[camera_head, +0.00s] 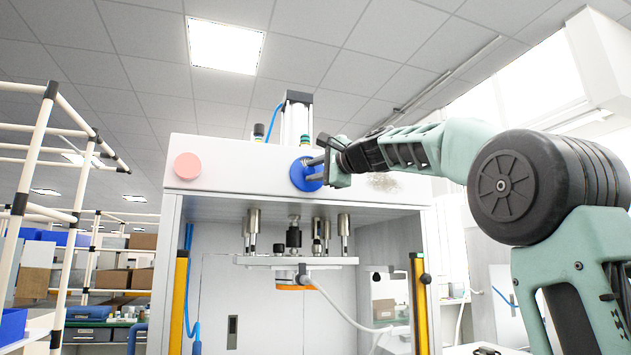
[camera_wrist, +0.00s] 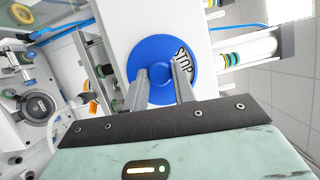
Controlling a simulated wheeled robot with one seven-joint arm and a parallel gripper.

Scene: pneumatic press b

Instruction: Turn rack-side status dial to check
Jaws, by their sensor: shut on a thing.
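A round blue dial (camera_head: 299,174) sits on the white front panel of the press, right of its middle. In the wrist view the dial (camera_wrist: 150,50) shows a white mark with the dark word STOP at its upper right, turned relative to the picture. My gripper (camera_head: 313,171) reaches the dial from the right. In the wrist view my gripper (camera_wrist: 160,76) has its two fingers shut on a small raised knob at the dial's centre. The fingers hide part of the dial's lower face. No check mark or label is readable.
A pink round button (camera_head: 188,166) is on the same panel at the left. Below the panel hang the press tooling and plate (camera_head: 296,261), between yellow side strips (camera_head: 176,305). A pipe rack (camera_head: 32,160) with boxes stands at the left.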

